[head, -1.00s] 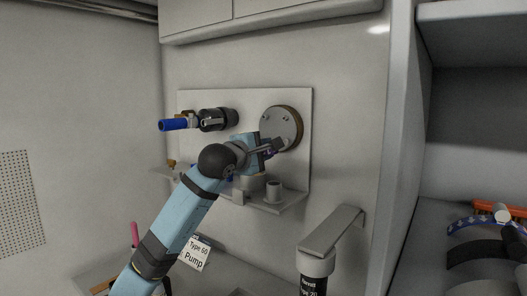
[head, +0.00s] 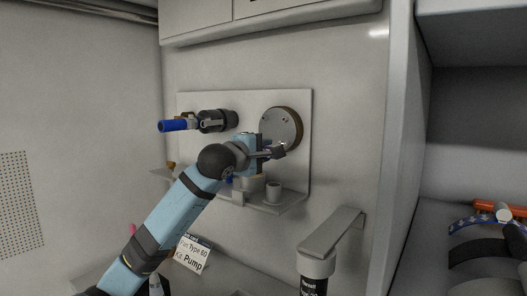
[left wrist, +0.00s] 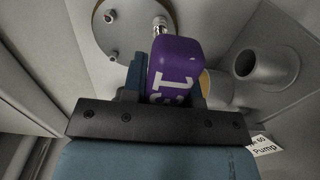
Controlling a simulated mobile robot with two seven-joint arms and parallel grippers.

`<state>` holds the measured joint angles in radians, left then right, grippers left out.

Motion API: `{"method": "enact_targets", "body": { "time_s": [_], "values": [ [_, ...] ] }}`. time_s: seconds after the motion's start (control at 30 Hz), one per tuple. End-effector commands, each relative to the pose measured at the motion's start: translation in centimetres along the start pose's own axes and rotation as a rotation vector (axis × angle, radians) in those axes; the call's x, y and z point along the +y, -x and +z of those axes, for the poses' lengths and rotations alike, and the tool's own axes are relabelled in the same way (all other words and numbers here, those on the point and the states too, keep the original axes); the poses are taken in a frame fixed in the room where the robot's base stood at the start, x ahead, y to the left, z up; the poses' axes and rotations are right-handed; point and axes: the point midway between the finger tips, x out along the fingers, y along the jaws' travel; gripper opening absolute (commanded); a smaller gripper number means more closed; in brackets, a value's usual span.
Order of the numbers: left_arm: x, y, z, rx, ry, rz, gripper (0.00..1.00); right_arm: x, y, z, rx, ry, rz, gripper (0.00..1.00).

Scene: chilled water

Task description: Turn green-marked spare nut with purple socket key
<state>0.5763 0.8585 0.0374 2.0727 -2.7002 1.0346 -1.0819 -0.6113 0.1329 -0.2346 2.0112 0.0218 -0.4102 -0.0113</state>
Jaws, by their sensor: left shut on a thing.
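The purple socket key (left wrist: 174,68) has a purple handle with white lettering and a short silver shaft. My left gripper (head: 276,152) is shut on its handle, which sits between the two fingers in the left wrist view. The round grey flange (head: 281,127) with several small nuts is on the wall panel, just above the gripper; it also shows in the left wrist view (left wrist: 131,22). I cannot make out a green mark. My right gripper is out of view.
A small shelf (head: 288,202) with cups lies just below the gripper. A black fitting with a blue handle (head: 173,125) is on the panel to the left. A grey bracket (head: 331,232) juts out at lower right. A pump card (head: 193,254) stands below.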

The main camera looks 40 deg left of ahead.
Motion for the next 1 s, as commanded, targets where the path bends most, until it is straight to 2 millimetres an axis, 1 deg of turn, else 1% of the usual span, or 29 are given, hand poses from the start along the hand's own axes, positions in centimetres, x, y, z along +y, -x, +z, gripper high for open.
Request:
{"method": "enact_targets", "body": {
  "time_s": [0.17,0.43,0.67,0.9,1.0],
  "values": [
    [-0.05,0.03,-0.06,0.001,-0.089,0.001,0.00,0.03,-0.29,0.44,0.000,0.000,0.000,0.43],
    [0.01,0.02,-0.04,0.001,-0.097,0.001,0.00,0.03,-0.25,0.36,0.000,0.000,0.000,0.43],
    [0.00,0.04,-0.06,0.000,-0.207,0.002,0.00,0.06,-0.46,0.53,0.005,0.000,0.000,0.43],
    [0.04,0.03,-0.03,0.000,-0.212,0.001,0.00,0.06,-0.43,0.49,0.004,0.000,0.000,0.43],
    [0.01,0.04,-0.07,0.001,-0.256,0.001,0.00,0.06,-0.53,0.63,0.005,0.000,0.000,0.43]
  ]
}}
